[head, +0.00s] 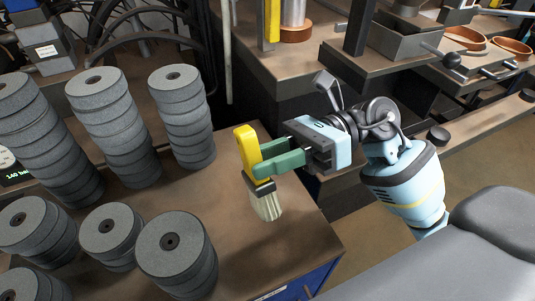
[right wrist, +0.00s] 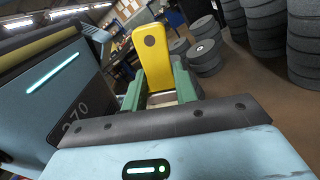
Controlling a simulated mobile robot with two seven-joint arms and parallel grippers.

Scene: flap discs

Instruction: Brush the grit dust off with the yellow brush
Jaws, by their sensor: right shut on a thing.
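The yellow brush (head: 246,146) is held upright in my right gripper (head: 268,165), its pale bristles (head: 266,205) pointing down over the brown bench top. The green fingers are shut on the brush at its handle. In the right wrist view the yellow handle (right wrist: 153,55) stands up between the green fingers (right wrist: 158,90). I cannot tell whether the bristles touch the bench. A patch of grit dust cannot be made out clearly on the bench top (head: 250,250). My left gripper does not show in these frames.
Tall stacks of grey flap discs (head: 182,115) stand at the back left of the bench. Shorter stacks (head: 177,255) stand at the front left. The bench's right edge is close to the brush. A display (head: 14,177) sits at the far left. The bench right of the short stacks is clear.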

